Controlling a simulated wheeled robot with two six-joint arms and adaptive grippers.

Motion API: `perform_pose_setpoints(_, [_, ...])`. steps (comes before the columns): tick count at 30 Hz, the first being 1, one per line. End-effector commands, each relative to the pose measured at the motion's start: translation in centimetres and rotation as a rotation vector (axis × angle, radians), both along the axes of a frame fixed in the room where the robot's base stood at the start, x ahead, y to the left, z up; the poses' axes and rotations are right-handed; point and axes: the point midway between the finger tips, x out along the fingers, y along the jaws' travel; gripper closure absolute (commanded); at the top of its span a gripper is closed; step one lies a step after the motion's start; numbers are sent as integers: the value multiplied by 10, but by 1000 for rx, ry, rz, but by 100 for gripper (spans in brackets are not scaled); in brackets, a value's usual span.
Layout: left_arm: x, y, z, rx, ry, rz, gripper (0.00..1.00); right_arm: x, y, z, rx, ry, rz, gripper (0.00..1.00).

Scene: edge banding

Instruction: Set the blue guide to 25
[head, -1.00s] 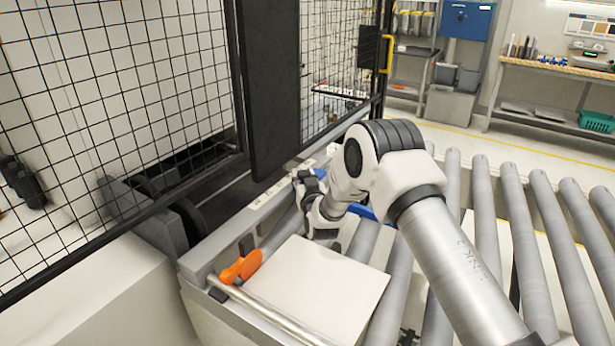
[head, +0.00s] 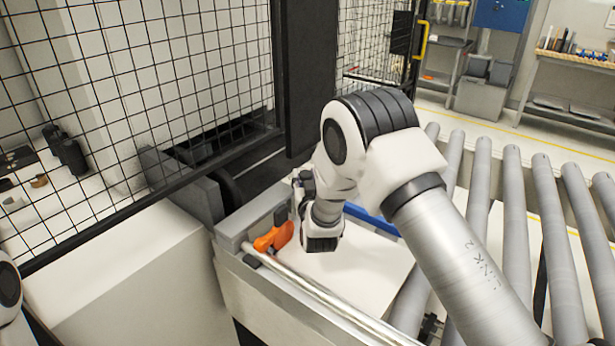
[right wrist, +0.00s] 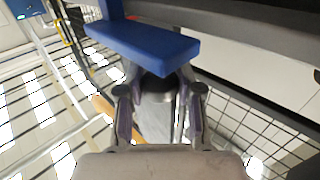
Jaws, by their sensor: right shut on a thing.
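The blue guide (head: 372,220) shows in the head view as a strip at the far edge of the white panel (head: 372,272), partly hidden behind my right arm. I cannot tell whether the guide touches the panel. In the right wrist view a blue block (right wrist: 145,42) of the guide fills the top middle, just beyond the fingers. My right gripper (right wrist: 160,100) is shut on the guide's dark mount below that block; in the head view the wrist hides most of the grip. No scale reading of 25 is legible. My left gripper is out of view.
An orange handle (head: 273,238) stands at the near left rail corner, close to my right wrist. A metal bar (head: 320,292) runs along the near edge. Grey rollers (head: 510,215) extend to the right. A black mesh fence (head: 150,90) stands on the left.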

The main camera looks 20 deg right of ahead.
Motion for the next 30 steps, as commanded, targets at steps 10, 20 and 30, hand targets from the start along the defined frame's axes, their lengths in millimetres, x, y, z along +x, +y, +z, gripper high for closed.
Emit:
perform_pose_setpoints(10, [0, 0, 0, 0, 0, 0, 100, 0, 0, 0, 1, 1, 0, 38])
perform_pose_setpoints(20, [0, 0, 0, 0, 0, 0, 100, -35, 10, -1, -1, 3, 2, 38])
perform_pose_setpoints(30, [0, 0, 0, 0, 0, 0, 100, -72, 19, -1, 1, 1, 1, 38])
